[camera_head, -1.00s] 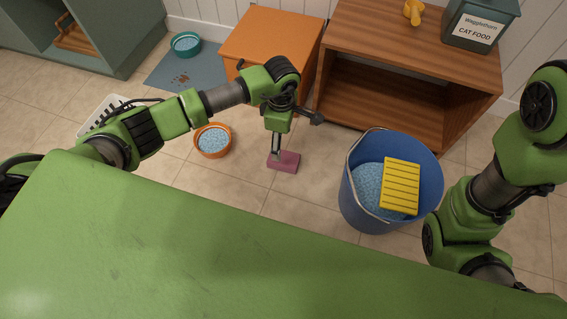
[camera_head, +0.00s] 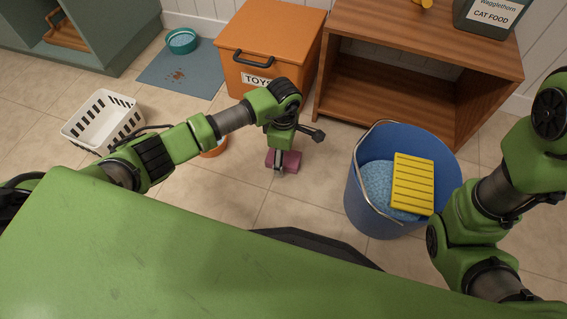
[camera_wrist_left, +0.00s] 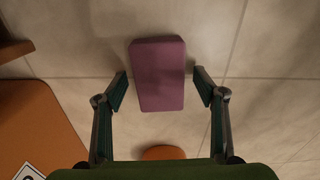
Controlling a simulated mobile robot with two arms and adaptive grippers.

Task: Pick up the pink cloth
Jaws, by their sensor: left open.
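The pink cloth (camera_head: 291,160) looks like a small folded block lying on the tiled floor, left of the blue bucket. My left gripper (camera_head: 281,170) points down over it and hides part of it. In the left wrist view, the cloth (camera_wrist_left: 158,74) lies between the two spread fingers of the left gripper (camera_wrist_left: 160,90), with a gap on each side. Whether the fingers are down at the cloth's height is hard to tell. My right arm is at the right edge of the head view, and its gripper is out of the picture.
A blue bucket (camera_head: 357,205) with blue contents and a yellow slatted piece (camera_head: 412,184) stands right of the cloth. An orange toy box (camera_head: 268,48) and a wooden shelf (camera_head: 425,38) stand behind. A white basket (camera_head: 104,118) is left. An orange bowl (camera_head: 215,148) is mostly hidden behind my arm.

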